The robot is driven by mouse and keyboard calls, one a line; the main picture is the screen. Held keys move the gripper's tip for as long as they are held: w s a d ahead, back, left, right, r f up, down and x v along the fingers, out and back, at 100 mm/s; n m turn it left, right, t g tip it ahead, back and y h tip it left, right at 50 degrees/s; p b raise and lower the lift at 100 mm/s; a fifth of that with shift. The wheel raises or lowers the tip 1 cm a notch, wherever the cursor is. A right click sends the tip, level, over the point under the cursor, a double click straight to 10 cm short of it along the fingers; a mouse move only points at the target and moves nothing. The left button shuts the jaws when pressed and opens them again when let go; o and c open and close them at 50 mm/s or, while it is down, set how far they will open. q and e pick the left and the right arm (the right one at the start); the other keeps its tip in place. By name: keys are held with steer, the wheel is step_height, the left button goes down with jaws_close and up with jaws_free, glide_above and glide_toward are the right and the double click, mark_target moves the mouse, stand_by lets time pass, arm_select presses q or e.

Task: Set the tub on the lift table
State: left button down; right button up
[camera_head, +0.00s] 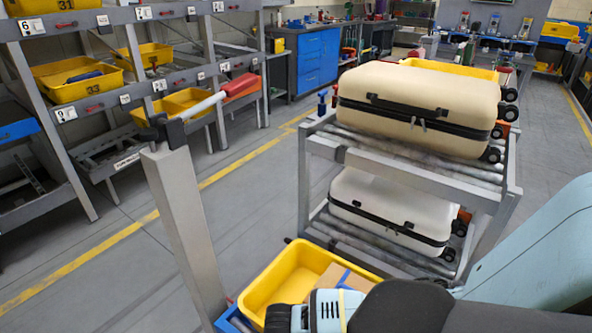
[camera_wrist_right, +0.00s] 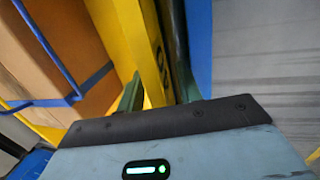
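The yellow tub (camera_head: 288,277) is at the bottom of the head view, with a cardboard box (camera_head: 337,278) inside. In the right wrist view the box (camera_wrist_right: 50,60) has a blue strap and the tub's yellow wall (camera_wrist_right: 118,30) carries dark markings. My right gripper (camera_wrist_right: 158,92) has one dark finger on each side of this wall and appears closed on it. In the head view my right wrist covers the tub's near side. My left gripper is out of view. A blue edge (camera_head: 232,318) shows beside and below the tub; I cannot tell whether it is the lift table.
A roller rack (camera_head: 325,147) behind the tub holds a cream suitcase (camera_head: 420,97) above a white one (camera_head: 385,207). Shelves with yellow bins (camera_head: 75,90) stand at left. Open floor lies between.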

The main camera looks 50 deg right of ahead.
steer(key=shift+r, duration=0.25)
steer(key=p+v, duration=0.3)
steer(key=v, duration=0.8)
steer(key=shift+r, duration=0.25)
steer(key=shift+a, duration=0.1)
